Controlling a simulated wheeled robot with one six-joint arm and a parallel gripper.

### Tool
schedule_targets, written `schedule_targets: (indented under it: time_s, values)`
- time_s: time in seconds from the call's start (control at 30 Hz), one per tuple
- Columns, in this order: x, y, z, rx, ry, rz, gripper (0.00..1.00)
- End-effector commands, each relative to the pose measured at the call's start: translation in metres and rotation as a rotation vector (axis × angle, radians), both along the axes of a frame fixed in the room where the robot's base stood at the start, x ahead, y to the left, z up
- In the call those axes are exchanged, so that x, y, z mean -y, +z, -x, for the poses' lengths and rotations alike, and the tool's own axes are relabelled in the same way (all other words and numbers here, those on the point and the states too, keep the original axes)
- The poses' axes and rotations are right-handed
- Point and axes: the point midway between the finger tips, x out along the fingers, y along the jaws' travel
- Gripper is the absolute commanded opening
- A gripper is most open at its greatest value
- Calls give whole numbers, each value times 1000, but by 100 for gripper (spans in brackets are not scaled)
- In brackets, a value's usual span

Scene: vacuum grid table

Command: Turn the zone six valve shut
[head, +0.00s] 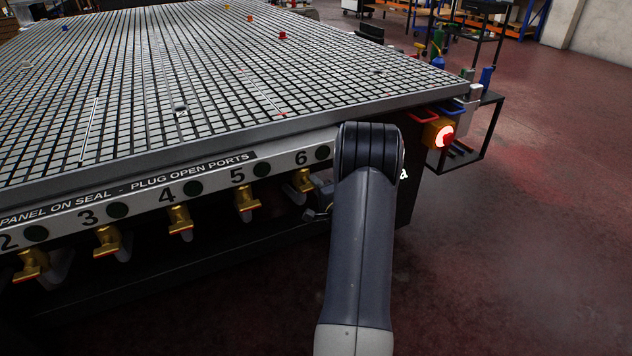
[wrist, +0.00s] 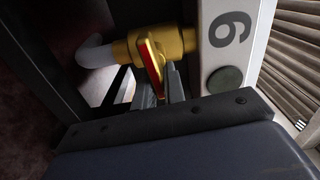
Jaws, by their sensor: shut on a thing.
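The zone six valve (head: 299,181) is a brass valve under the number 6 on the table's front panel; my arm partly covers it in the head view. In the wrist view the brass valve body (wrist: 184,42) joins a pale pipe. Its handle (wrist: 150,65), with a red face, lies across the line of the pipe. My gripper (wrist: 163,84) is shut on this handle, with one dark finger on each side. In the head view my gripper (head: 319,211) shows only in part beside the valve, behind my arm.
A round dark green disc (wrist: 224,79) sits by the 6. The zone five valve (head: 246,203) and others line the panel to the left. The grid table (head: 200,160) overhangs above. An orange box with a lit red button (head: 445,136) is at the corner. Floor at right is clear.

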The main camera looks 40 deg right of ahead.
Motion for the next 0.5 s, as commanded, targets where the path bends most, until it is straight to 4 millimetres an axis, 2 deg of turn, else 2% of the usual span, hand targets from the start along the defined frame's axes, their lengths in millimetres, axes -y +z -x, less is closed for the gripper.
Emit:
schedule_targets:
  time_s: [0.5]
  values:
    - [0, -3, 0, 26, -1, -108, 0]
